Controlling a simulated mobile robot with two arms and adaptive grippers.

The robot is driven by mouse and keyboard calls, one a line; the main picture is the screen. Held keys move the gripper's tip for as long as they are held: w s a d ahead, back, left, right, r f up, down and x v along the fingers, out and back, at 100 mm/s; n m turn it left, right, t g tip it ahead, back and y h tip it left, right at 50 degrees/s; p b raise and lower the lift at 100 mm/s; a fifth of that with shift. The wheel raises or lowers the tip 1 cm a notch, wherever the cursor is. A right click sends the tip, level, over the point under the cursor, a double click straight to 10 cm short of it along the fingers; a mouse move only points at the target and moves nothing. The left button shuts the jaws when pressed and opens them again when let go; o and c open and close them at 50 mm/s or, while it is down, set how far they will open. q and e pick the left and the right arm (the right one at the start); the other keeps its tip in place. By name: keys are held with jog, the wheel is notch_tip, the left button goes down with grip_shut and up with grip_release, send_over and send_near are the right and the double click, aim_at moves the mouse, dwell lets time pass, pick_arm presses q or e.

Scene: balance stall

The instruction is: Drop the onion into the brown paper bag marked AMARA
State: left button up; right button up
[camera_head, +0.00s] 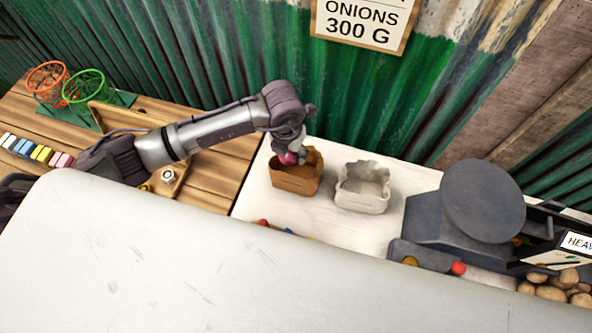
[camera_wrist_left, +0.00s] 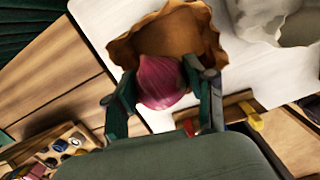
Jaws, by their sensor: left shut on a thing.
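A reddish-purple onion (camera_wrist_left: 161,82) is between the two fingers of my left gripper (camera_wrist_left: 165,92), which is shut on it. In the head view the onion (camera_head: 288,158) shows at the tip of my left gripper (camera_head: 292,150), over the mouth of an open brown paper bag (camera_head: 296,186). In the left wrist view the brown bag (camera_wrist_left: 180,30) opens just beyond the onion. I cannot tell whether the onion is inside the rim or above it. No AMARA mark is readable on the bag. My right gripper is not in view.
A whitish open bag (camera_head: 362,188) stands right of the brown one on the white surface (camera_head: 325,228). A dark grey scale (camera_head: 465,215) and potatoes (camera_head: 552,287) are at the right. Red and green wire baskets (camera_head: 82,88) stand at the far left. A corrugated green wall (camera_head: 255,55) is behind.

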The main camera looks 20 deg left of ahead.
pick_arm(q)
jog(key=shift+f, duration=0.65)
jog(key=o, duration=1.2)
jog(key=shift+o, duration=0.2)
jog(key=r, duration=0.4)
jog(key=s+r, duration=0.1)
jog(key=r, duration=0.7)
jog(key=shift+s+a, duration=0.15)
jog(key=shift+s, duration=0.05)
jog(key=shift+s+f, duration=0.1)
